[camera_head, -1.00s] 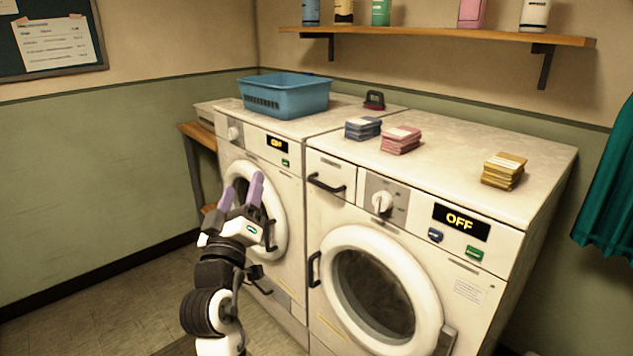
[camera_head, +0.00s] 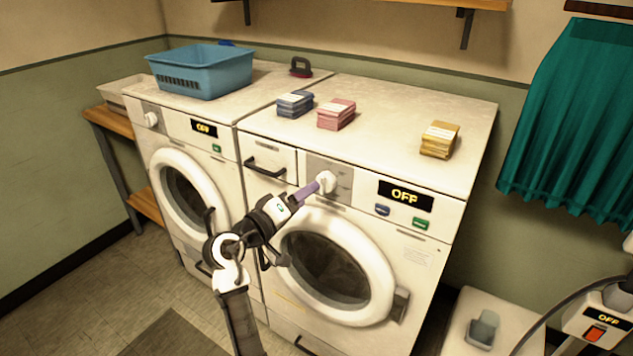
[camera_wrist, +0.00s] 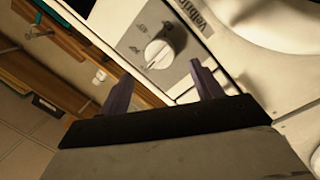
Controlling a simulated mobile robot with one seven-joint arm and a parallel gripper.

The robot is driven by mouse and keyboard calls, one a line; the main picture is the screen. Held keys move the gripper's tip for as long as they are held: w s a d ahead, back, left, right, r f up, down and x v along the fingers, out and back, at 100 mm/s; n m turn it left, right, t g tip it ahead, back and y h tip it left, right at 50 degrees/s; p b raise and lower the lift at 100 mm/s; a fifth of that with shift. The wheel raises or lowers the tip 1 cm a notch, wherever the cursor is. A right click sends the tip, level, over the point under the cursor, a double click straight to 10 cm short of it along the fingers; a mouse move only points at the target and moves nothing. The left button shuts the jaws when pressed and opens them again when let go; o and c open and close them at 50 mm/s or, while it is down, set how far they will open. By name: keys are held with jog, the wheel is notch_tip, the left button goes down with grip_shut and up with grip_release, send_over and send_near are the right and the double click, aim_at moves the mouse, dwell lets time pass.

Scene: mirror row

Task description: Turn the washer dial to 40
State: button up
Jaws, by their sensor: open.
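The right washer (camera_head: 262,226) has a white round dial (camera_head: 325,181) on a grey panel, beside a display reading OFF. In the wrist view the dial (camera_wrist: 159,54) has a dark pointer line on its face; the small marks around it are too blurred to read. My gripper (camera_head: 312,188) is at the dial's lower left in the head view, its purple fingers pointing at it. In the wrist view my gripper (camera_wrist: 161,75) is open, with the dial showing between and just beyond the fingertips. I cannot tell whether a finger touches it.
The left washer (camera_head: 223,180) has its own dial (camera_head: 151,119) and an OFF display. A blue basket (camera_head: 200,75) and blue, pink (camera_head: 336,114) and yellow (camera_head: 439,140) stacks sit on top. A drawer handle (camera_head: 265,168) juts out left of the dial. The round door (camera_head: 383,275) is below.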

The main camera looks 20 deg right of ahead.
aim_at(322, 185)
jog(key=p+x, duration=0.1)
jog(key=x, duration=0.4)
jog(key=shift+w+d, duration=0.25)
jog(key=c, duration=1)
jog(key=shift+m+b, duration=0.4)
jog(key=shift+b, duration=0.05)
jog(key=m+y+b, duration=0.1)
jog(key=m+b, duration=0.4)
jog(key=m+t+y+b, duration=0.1)
jog(key=m+b, duration=0.4)
jog(key=m, duration=0.1)
jog(key=m+y+b, duration=0.1)
jog(key=m+b, duration=0.4)
jog(key=m, duration=0.1)
jog(key=shift+s+d+r+b, duration=0.15)
jog(key=shift+s+b, duration=0.15)
jog(key=shift+r+t, duration=0.1)
jog(key=shift+t, duration=0.2)
